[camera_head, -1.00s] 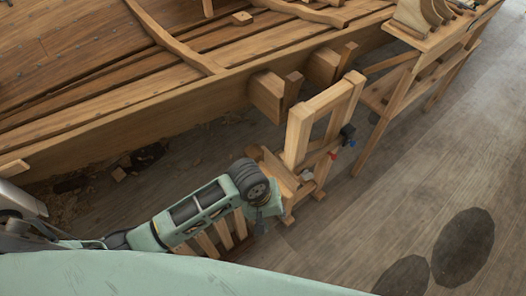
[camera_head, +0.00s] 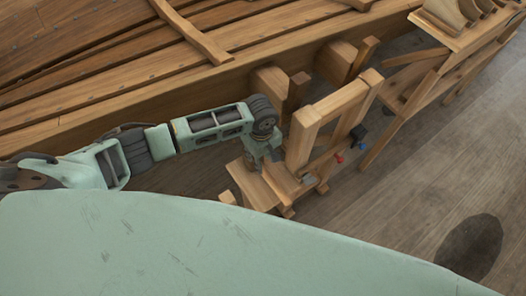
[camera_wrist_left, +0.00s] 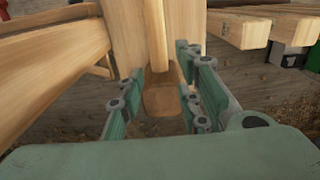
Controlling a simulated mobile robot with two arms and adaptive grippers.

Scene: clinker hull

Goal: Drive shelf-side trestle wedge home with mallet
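My left gripper (camera_head: 265,160) reaches in from the left and points down over a low wooden stand (camera_head: 262,187). In the left wrist view its fingers (camera_wrist_left: 161,72) are apart, with a brown wooden piece (camera_wrist_left: 162,102) between them. A gap shows on that piece's right side. I cannot tell if it is the mallet or touches a finger. Two upright wooden pieces, one nearer (camera_head: 297,92) and one toward the shelf (camera_head: 364,55), stand beside blocks at the hull. I cannot tell for certain which is the trestle wedge. My right gripper is out of view.
An upright wooden frame (camera_head: 303,135) rises just right of my left gripper, with red (camera_head: 339,158) and dark (camera_head: 357,132) items on it. The hull (camera_head: 150,90) lies behind. A shelf unit (camera_head: 437,38) stands upper right.

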